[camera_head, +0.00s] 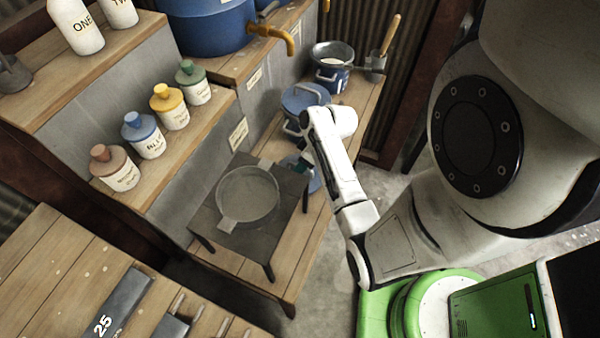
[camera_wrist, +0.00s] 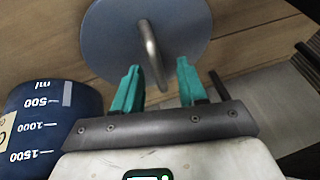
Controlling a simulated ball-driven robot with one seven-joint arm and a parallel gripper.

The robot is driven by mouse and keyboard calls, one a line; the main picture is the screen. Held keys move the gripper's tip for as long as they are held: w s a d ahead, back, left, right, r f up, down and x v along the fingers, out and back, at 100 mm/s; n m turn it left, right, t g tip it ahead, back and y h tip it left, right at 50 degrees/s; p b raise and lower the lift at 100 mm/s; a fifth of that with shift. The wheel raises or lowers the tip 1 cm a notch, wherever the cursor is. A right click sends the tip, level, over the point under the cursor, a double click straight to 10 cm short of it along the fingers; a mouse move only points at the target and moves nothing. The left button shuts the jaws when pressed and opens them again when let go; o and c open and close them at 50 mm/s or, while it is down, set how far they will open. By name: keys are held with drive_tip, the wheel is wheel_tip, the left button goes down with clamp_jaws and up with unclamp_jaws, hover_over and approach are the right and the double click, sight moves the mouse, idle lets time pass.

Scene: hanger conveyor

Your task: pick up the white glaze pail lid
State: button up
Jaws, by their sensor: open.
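A round blue-grey lid (camera_wrist: 185,30) with a bent metal handle (camera_wrist: 150,45) lies on the wooden bench in the wrist view. In the head view only its edge (camera_head: 315,183) shows, the rest hidden behind my gripper. My gripper (camera_wrist: 159,68) is open, with teal fingers over the lid. The near end of the handle shows between the fingers; contact cannot be told. In the head view my gripper (camera_head: 303,164) is low over the bench. An open blue pail (camera_head: 331,77) with pale contents stands farther back.
A blue pail with a lid on (camera_head: 304,98) stands close behind my gripper; a pail with ml marks (camera_wrist: 45,125) is at lower left in the wrist view. A sieve (camera_head: 248,193) rests on a dark stand (camera_head: 212,221) to the left. Bottles line the shelf.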

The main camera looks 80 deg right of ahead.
clamp_jaws()
idle(0.3)
drive_tip(key=shift+r, duration=0.15)
